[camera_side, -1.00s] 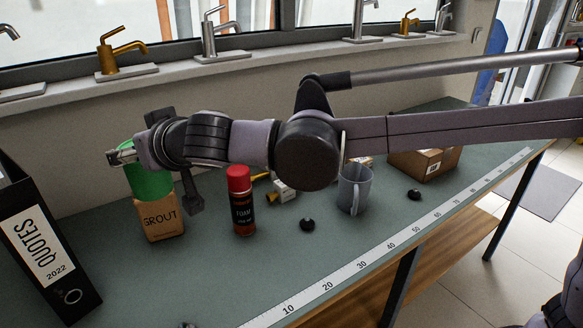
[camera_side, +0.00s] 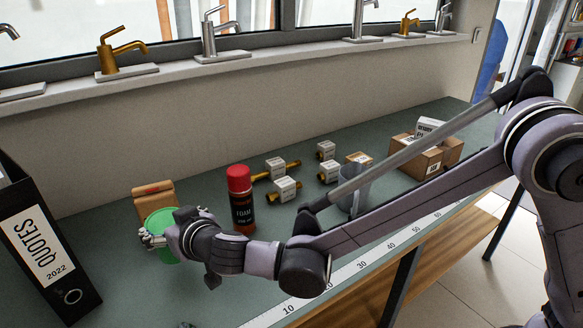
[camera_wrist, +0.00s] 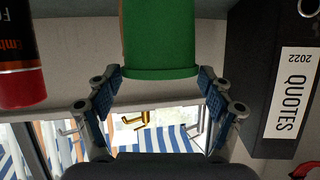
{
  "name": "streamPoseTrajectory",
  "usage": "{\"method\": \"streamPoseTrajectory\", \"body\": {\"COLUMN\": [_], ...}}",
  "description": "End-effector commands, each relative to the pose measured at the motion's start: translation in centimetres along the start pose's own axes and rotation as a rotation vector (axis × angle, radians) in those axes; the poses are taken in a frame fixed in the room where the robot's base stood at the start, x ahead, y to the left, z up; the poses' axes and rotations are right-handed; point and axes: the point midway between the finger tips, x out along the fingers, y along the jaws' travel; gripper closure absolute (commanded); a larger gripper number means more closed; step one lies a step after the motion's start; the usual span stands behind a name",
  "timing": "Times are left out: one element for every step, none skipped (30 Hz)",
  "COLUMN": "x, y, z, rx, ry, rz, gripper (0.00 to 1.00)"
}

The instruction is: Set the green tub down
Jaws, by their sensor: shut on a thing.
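The green tub (camera_side: 161,224) is at the left of the bench in the side view, in front of the brown grout bag. My gripper (camera_side: 150,238) is shut on it, with part of a finger showing across its near side. In the wrist view the tub (camera_wrist: 160,40) stands out between the two blue-padded fingers of my gripper (camera_wrist: 160,78). My wrist hides the tub's right side in the side view. I cannot tell whether its base touches the bench.
The grout bag (camera_side: 153,195) is close behind the tub. A red-capped foam can (camera_side: 241,205) stands to the right and a black QUOTES binder (camera_side: 50,250) to the left. Several small white boxes with brass fittings (camera_side: 284,189) and a grey mug (camera_side: 354,190) are farther right on the green bench (camera_side: 120,285).

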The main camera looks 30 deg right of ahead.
Motion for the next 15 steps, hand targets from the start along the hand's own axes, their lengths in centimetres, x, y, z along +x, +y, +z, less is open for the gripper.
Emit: {"method": "streamPoseTrajectory", "body": {"x": [0.3, 0.4, 0.6, 0.6, 0.7, 0.8, 0.9, 1.1, 1.3, 1.4, 1.6, 1.8, 1.9, 2.0, 2.1], "y": [0.0, 0.0, 0.1, 0.1, 0.1, 0.1, 0.1, 0.1, 0.2, 0.2, 0.2, 0.2, 0.2, 0.2, 0.2], "z": [0.7, 1.0, 1.3, 1.5, 1.6, 1.9, 2.2, 2.6, 3.1, 3.5, 3.9, 4.3, 4.6, 4.8, 5.0], "rx": [0.000, 0.000, 0.000, 0.000, 0.000, 0.000, 0.000, 0.000, 0.000, 0.000, 0.000, 0.000, 0.000, 0.000, 0.000], "ry": [0.000, 0.000, 0.000, 0.000, 0.000, 0.000, 0.000, 0.000, 0.000, 0.000, 0.000, 0.000, 0.000, 0.000, 0.000], "rz": [0.000, 0.000, 0.000, 0.000, 0.000, 0.000, 0.000, 0.000, 0.000, 0.000, 0.000, 0.000, 0.000, 0.000, 0.000], "gripper": [0.54, 0.54, 0.54, 0.54, 0.54, 0.54, 0.54, 0.54, 0.54, 0.54, 0.54, 0.54, 0.54, 0.54, 0.54]}}
